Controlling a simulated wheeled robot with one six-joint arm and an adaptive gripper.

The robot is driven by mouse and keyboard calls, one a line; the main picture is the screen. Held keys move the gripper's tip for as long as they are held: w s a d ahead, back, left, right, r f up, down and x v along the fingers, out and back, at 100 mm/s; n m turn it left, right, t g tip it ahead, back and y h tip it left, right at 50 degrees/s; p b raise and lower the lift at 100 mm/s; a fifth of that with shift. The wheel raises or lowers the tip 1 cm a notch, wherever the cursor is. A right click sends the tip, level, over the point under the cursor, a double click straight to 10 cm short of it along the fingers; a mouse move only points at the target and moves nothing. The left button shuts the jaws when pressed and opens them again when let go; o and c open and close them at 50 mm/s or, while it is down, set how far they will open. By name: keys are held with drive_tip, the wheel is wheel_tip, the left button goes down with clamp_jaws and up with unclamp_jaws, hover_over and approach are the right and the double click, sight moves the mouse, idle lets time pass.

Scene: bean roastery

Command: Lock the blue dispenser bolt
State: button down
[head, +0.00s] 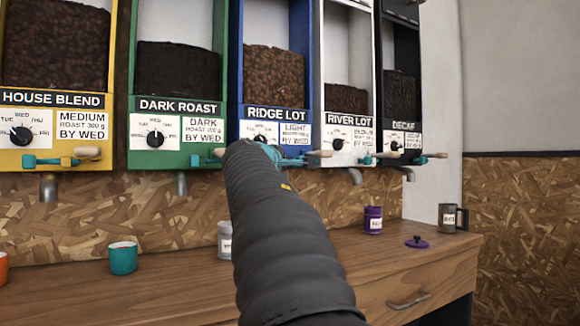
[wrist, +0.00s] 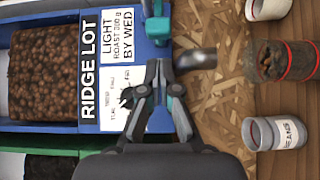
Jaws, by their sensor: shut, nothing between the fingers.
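The blue dispenser (head: 237,100), labelled RIDGE LOT, hangs mid-row and fills the upper left of the wrist view (wrist: 70,55). Its teal bolt (head: 292,162) lies along the bottom edge, with a pale wooden knob at its right end. In the wrist view, part of the teal bolt (wrist: 157,26) shows just beyond my fingertips. My gripper (wrist: 160,64) is shut and empty, in front of the dispenser's lower edge beside the bolt. Whether it touches the bolt I cannot tell. In the head view my arm hides most of the gripper and the bolt's left part.
The green dispenser (head: 130,110) and white dispenser (head: 347,90) flank it, with their own bolts close by. A metal spout (wrist: 195,60) sticks out near my fingers. A wooden counter (head: 180,300) below bears a teal cup (head: 123,258), a grey canister (wrist: 275,133) and a purple canister (head: 373,220).

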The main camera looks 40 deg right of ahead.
drive_tip(key=w+b+v, duration=0.1)
drive_tip(key=b+v, duration=0.1)
drive_tip(key=v, duration=0.9)
drive_tip(key=shift+a, duration=0.25)
drive_tip(key=shift+f, duration=0.15)
